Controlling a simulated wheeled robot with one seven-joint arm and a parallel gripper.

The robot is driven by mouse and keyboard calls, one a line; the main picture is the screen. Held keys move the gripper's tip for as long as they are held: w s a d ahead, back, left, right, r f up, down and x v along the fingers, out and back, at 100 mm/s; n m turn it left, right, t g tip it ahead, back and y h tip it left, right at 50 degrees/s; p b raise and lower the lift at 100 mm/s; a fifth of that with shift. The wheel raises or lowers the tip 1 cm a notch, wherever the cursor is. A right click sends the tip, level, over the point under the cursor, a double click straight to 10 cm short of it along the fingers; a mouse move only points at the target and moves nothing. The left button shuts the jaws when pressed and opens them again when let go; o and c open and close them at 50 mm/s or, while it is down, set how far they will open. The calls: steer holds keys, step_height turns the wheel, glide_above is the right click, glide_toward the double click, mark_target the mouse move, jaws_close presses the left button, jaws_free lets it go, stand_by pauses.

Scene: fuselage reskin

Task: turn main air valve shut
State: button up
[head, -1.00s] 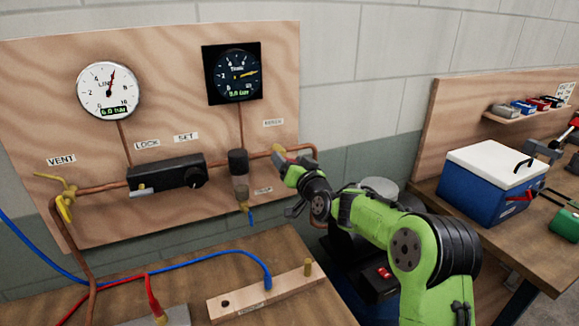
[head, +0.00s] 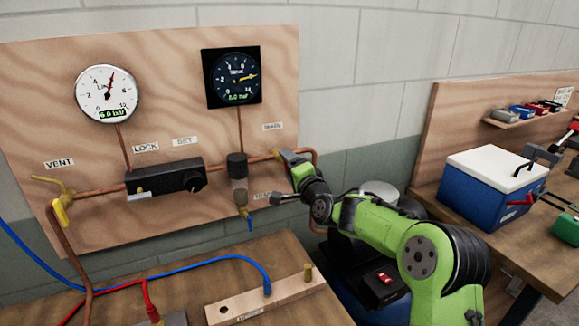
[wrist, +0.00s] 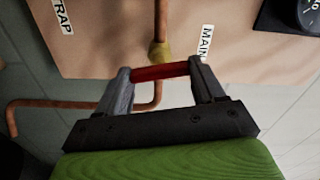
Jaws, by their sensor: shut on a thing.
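The main air valve has a brass body (wrist: 160,52) on the copper pipe (wrist: 161,18), beside the MAIN label (wrist: 206,43) in the wrist view. Its red handle (wrist: 160,72) lies between my two fingers and looks crosswise to the pipe there. My gripper (wrist: 161,76) is shut on this handle, one finger at each end of it. In the head view my gripper (head: 287,158) is at the right end of the board's pipe, below the main label (head: 272,127), and it hides most of the handle.
The board carries a line gauge (head: 107,94) reading about 6 bar, a dark tank gauge (head: 232,77), a black regulator (head: 165,179) and a filter bowl (head: 239,180) close left of my gripper. A yellow vent valve (head: 62,205) is far left. A blue box (head: 490,187) stands on the right bench.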

steer(key=shift+f+m, duration=0.1)
steer(key=shift+m, duration=1.1)
steer(key=o, duration=1)
steer(key=shift+o, duration=0.2)
steer(key=b+v, duration=0.1)
steer(key=v, duration=1.5)
steer(key=shift+b, duration=0.4)
